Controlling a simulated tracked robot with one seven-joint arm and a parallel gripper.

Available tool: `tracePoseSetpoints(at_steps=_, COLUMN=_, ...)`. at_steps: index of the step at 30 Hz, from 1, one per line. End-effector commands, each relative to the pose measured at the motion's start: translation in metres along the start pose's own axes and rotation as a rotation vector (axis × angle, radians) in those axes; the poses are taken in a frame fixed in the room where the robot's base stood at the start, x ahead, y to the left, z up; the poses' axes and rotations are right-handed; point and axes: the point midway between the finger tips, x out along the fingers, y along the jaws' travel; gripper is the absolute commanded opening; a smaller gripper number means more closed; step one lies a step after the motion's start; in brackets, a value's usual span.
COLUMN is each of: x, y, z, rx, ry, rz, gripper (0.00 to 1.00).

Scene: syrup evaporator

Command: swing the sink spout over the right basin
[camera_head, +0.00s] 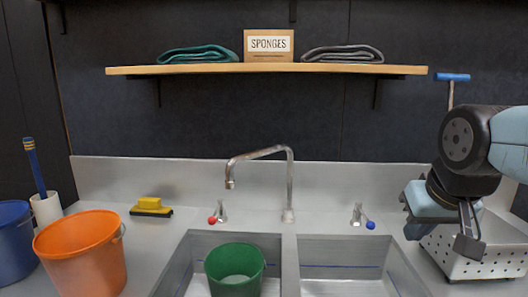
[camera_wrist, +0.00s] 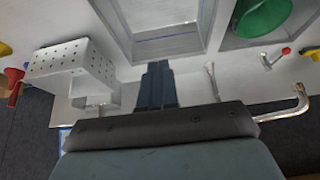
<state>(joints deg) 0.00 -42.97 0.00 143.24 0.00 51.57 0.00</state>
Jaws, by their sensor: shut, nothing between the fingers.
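The metal sink spout (camera_head: 289,180) rises from the counter behind the divider between the basins. Its arm bends left, and its tip hangs over the back of the left basin (camera_head: 175,270). The right basin (camera_head: 345,270) is empty. In the wrist view the spout (camera_wrist: 285,114) shows at the right edge and the right basin (camera_wrist: 165,46) at the top. My gripper (camera_head: 468,243) is shut and empty, in front of the perforated white box at the right, apart from the spout. Its fingers (camera_wrist: 157,72) point toward the right basin in the wrist view.
A green bucket (camera_head: 234,275) stands in the left basin. A red-knobbed tap (camera_head: 218,213) and a blue-knobbed tap (camera_head: 360,215) flank the spout. A perforated white box (camera_head: 500,258) stands at the right. An orange bucket (camera_head: 85,255) stands at the left. A shelf (camera_head: 210,69) crosses above.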

Motion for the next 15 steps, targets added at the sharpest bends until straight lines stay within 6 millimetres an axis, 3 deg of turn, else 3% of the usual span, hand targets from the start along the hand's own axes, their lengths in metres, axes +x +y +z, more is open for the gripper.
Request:
tracePoseSetpoints(at_steps=4, x=0.000, y=0.000, z=0.000, rx=0.000, ry=0.000, rz=0.000, gripper=0.00)
tracePoseSetpoints(at_steps=8, x=-0.002, y=-0.001, z=-0.005, rx=0.006, ry=-0.002, rz=-0.003, gripper=0.12)
tracePoseSetpoints(at_steps=11, x=-0.005, y=-0.006, z=-0.020, rx=0.030, ry=-0.014, rz=-0.013, gripper=0.22)
tracePoseSetpoints(at_steps=15, x=-0.012, y=-0.019, z=-0.059, rx=0.098, ry=-0.044, rz=-0.037, gripper=0.35)
